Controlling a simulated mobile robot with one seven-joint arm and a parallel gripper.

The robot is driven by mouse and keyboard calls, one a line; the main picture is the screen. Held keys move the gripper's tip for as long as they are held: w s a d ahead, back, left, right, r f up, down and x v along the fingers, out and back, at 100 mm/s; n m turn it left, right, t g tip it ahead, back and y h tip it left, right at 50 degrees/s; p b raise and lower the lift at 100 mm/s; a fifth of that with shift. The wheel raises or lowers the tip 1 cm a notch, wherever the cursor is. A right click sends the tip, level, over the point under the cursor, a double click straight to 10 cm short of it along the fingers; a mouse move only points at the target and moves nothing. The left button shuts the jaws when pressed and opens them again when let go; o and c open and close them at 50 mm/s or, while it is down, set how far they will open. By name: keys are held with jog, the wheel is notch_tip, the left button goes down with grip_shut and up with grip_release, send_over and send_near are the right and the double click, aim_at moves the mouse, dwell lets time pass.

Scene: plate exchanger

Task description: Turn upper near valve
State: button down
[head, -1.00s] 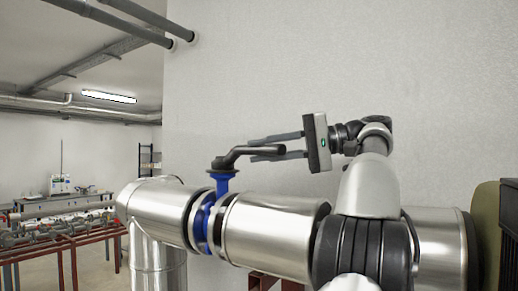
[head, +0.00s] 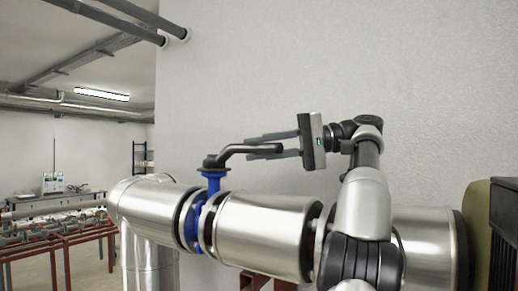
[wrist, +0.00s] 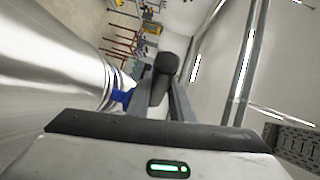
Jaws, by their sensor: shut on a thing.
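The valve has a blue body (head: 213,184) set between silver pipe sections, with a dark lever handle (head: 240,152) on top. The lever points to the right in the head view, along the pipe. My gripper (head: 262,147) reaches in from the right, above the pipe, with its two fingers on either side of the lever's free end. It is shut on the lever. In the wrist view the dark lever end (wrist: 164,78) shows between the fingers, and part of the blue valve body (wrist: 122,94) shows below left. The rest of the valve is hidden there.
The large silver pipe (head: 265,230) runs below my arm. A pale wall (head: 330,70) stands behind the gripper. A dark and olive unit (head: 490,230) is at the right edge. Red racks with pipework (head: 50,240) stand at far left.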

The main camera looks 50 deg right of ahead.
jog(key=c, duration=1.6)
grip_release()
jog(key=shift+d, duration=0.2)
jog(key=shift+a, duration=0.1)
jog(key=shift+a, duration=0.1)
